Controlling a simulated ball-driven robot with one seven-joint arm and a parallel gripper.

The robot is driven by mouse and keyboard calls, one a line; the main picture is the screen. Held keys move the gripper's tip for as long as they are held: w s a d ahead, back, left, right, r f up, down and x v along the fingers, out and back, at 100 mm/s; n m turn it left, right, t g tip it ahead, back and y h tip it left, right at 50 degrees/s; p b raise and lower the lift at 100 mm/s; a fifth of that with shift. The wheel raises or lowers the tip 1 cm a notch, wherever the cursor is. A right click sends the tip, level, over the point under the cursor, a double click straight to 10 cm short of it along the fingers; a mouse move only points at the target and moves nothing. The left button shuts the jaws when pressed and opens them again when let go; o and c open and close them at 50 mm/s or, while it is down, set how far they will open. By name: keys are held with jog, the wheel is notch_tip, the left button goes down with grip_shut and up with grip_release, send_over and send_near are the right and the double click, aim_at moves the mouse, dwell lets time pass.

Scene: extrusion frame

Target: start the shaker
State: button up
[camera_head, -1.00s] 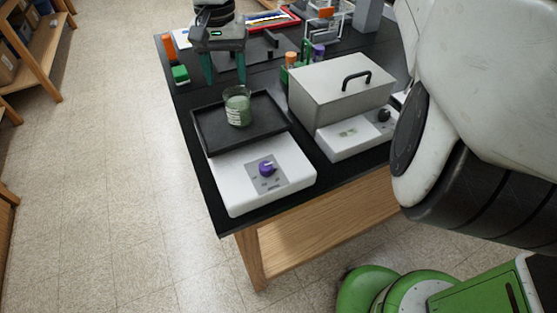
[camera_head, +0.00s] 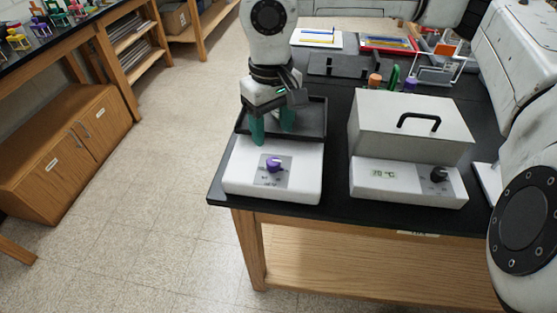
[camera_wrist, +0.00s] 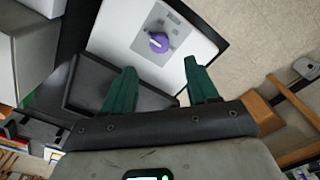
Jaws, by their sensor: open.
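The shaker (camera_head: 236,178) is a white box with a black tray (camera_head: 315,116) behind its front panel. It stands at the left front corner of the black bench. A purple knob (camera_head: 274,164) sits on a grey dial panel on its front top, and it also shows in the wrist view (camera_wrist: 159,42). My gripper (camera_head: 272,129) is open and empty, its green fingers pointing down over the front of the tray, just behind the knob. In the wrist view the knob lies ahead of the gap between the fingertips (camera_wrist: 160,70), apart from them. No beaker is visible on the tray now.
A grey lidded bath (camera_head: 410,130) with a black handle, a display and a black knob stands right of the shaker. Behind it are an orange-capped tube (camera_head: 375,81) and a wire rack (camera_head: 437,65). The floor left of the bench is clear.

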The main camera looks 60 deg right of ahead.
aim_at(273, 160)
notch_tip(273, 160, down, 10)
jog(key=shift+r+p, duration=0.25)
jog(key=shift+p, duration=0.35)
jog(key=shift+c, duration=0.3)
jog(key=c, duration=1)
